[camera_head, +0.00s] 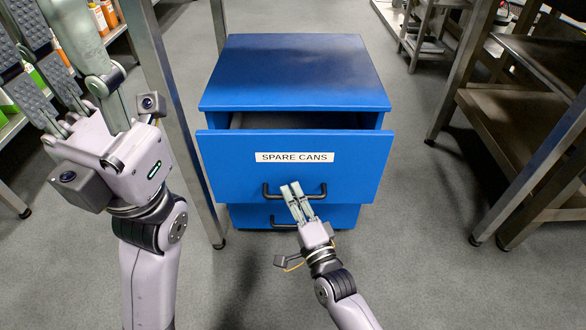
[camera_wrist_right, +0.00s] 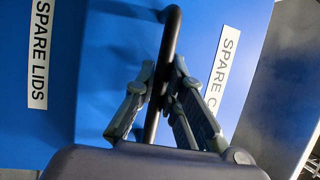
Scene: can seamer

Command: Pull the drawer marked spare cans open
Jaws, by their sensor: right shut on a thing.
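The blue drawer marked SPARE CANS (camera_head: 292,175) stands partly open from its cabinet (camera_head: 292,72), with a dark gap showing behind its front. My right gripper (camera_head: 291,188) is shut on the drawer's black bar handle (camera_head: 314,193). In the right wrist view the handle (camera_wrist_right: 168,45) runs between the two fingers of my right gripper (camera_wrist_right: 163,80). The SPARE CANS label (camera_wrist_right: 222,70) is partly hidden by a finger there. My left gripper (camera_head: 65,75) is raised at the left, its fingers spread apart and empty.
A lower drawer, labelled SPARE LIDS (camera_wrist_right: 39,55) in the right wrist view, sits below with its own handle (camera_head: 283,222). A metal table leg (camera_head: 172,110) stands close at the left. A metal bench (camera_head: 520,120) stands at the right. Grey floor (camera_head: 420,200) is clear between.

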